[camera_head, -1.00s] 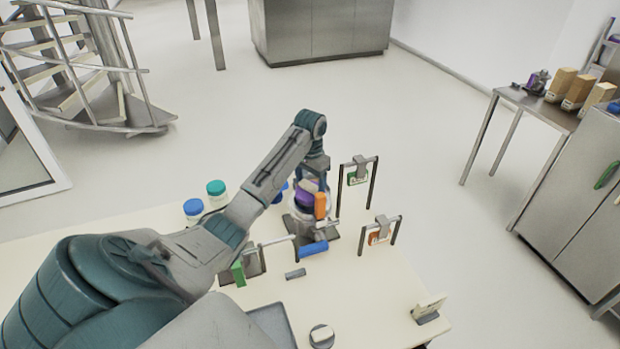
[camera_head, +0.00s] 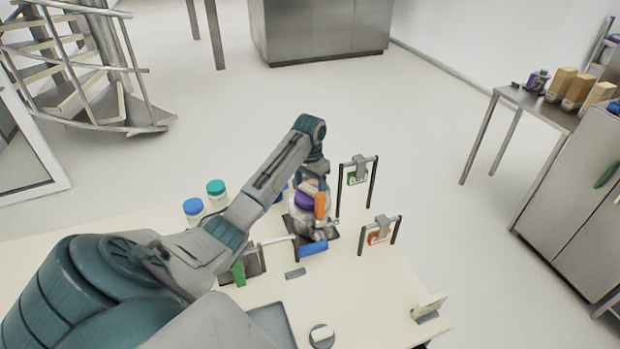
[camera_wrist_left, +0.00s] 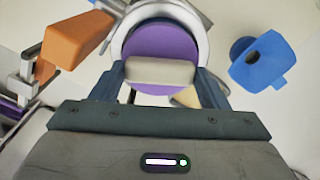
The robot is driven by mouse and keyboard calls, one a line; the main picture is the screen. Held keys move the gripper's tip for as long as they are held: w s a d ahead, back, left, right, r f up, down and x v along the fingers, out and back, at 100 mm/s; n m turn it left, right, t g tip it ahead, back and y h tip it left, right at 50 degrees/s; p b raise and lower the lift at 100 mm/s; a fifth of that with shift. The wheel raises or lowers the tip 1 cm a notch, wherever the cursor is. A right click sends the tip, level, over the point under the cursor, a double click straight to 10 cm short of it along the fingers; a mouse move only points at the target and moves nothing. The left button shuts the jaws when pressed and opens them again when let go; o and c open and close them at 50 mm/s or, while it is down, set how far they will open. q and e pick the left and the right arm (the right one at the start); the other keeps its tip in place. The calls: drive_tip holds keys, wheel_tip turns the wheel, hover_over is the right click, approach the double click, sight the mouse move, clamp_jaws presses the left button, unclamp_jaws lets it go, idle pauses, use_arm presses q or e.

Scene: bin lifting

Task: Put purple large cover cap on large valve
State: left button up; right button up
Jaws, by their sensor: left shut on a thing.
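The purple large cover cap (camera_head: 304,201) is a purple disc with a pale bar-shaped handle. My left gripper (camera_head: 309,187) points down over it and is shut on the handle; in the left wrist view the handle (camera_wrist_left: 160,71) sits between the two fingers. The large valve (camera_head: 304,225) is a pale grey metal body on a dark base. In the left wrist view the purple disc (camera_wrist_left: 160,42) lies within the outline of the valve's round pale rim (camera_wrist_left: 202,42). I cannot tell whether the cap is fully seated. My right gripper is out of view.
An orange handle (camera_head: 321,206) and a blue part (camera_head: 313,248) stand close beside the valve. Blue-lidded (camera_head: 193,207) and teal-lidded (camera_head: 216,188) jars stand to the left. Small frames with tags (camera_head: 357,177) (camera_head: 378,238) stand right. The table's front right is mostly clear.

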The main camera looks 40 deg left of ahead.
use_arm(q)
drive_tip(key=shift+r, duration=0.1)
idle(0.8)
drive_tip(key=shift+f, duration=0.45)
idle(1.3)
drive_tip(key=o, duration=1.1)
drive_tip(key=shift+r, duration=0.1)
drive_tip(key=shift+r, duration=3.15)
